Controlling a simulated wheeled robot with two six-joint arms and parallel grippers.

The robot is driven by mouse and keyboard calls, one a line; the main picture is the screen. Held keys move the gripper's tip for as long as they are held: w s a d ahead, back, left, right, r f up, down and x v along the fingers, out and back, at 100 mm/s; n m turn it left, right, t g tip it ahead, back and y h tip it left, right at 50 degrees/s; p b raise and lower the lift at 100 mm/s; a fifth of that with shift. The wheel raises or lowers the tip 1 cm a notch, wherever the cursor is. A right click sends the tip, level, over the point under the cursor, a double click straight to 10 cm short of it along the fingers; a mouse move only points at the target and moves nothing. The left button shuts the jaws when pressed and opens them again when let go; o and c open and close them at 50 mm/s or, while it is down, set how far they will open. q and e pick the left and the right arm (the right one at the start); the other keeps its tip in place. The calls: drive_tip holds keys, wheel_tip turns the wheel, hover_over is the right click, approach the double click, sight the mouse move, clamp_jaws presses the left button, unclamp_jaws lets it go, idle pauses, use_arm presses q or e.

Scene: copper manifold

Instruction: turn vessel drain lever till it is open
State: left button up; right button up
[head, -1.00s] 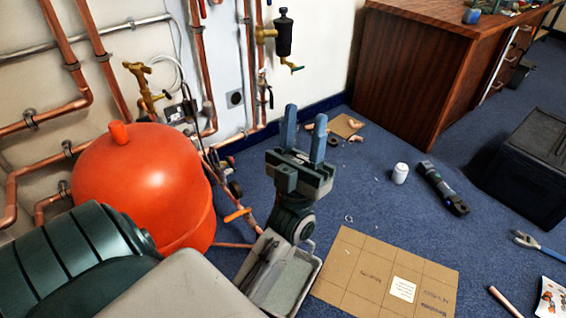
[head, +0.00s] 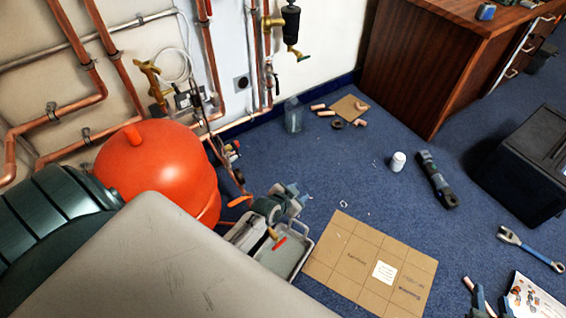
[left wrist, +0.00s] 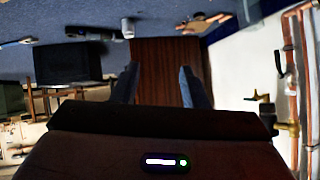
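The orange-red vessel (head: 160,175) stands on the left in the head view. An orange lever (head: 240,200) shows at its lower right, by the pipework. A red lever (head: 280,243) beside a small brass part (head: 271,233) shows over the grey tray (head: 303,255); I cannot tell which lever is the drain's. My left gripper (head: 300,197) is just above and behind the tray, apart from both levers. The left wrist view shows its fingers (left wrist: 160,85) spread and empty, facing the cabinet.
Copper pipes (head: 110,75) run along the wall behind the vessel. A cardboard sheet (head: 345,258) lies right of the tray. A white can (head: 398,161), a dark tool (head: 436,180) and a black box (head: 525,165) are further right. Carpet is clear between them.

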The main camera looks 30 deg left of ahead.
sight(284, 239)
use_arm(q)
drive_tip(key=s+a+f+m+g+p, duration=0.1)
drive_tip(key=s+f+g+p, duration=0.2)
drive_tip(key=s+f+g, duration=0.7)
drive_tip(key=f+t+b, duration=0.1)
drive_tip(key=f, duration=0.2)
drive_tip(key=f+t+b, duration=0.1)
drive_tip(key=f, duration=0.2)
drive_tip(key=d+f+b, duration=0.1)
drive_tip(key=f, duration=0.2)
drive_tip(key=shift+w+f+t+h+b, duration=0.1)
drive_tip(key=shift+f+t+h+b, duration=0.05)
drive_tip(key=shift+t+h+b, duration=0.2)
use_arm(e)
drive_tip(key=s+a+f+g+y, duration=0.15)
drive_tip(key=s+f+g, duration=0.25)
drive_tip(key=s+f, duration=0.45)
use_arm(q)
drive_tip(key=shift+b+x, duration=0.35)
drive_tip(key=shift+x, duration=0.6)
drive_tip(key=shift+w+d, duration=0.1)
drive_tip(key=shift+w, duration=0.1)
use_arm(e)
drive_tip(key=w+r+t, duration=0.4)
drive_tip(key=w+r, duration=0.1)
drive_tip(key=r, duration=0.1)
drive_tip(key=shift+d+r+m+t+h, duration=0.2)
drive_tip(key=shift+d+m+t+h, duration=0.1)
drive_tip(key=shift+m+h, duration=0.15)
drive_tip(key=shift+w, duration=0.1)
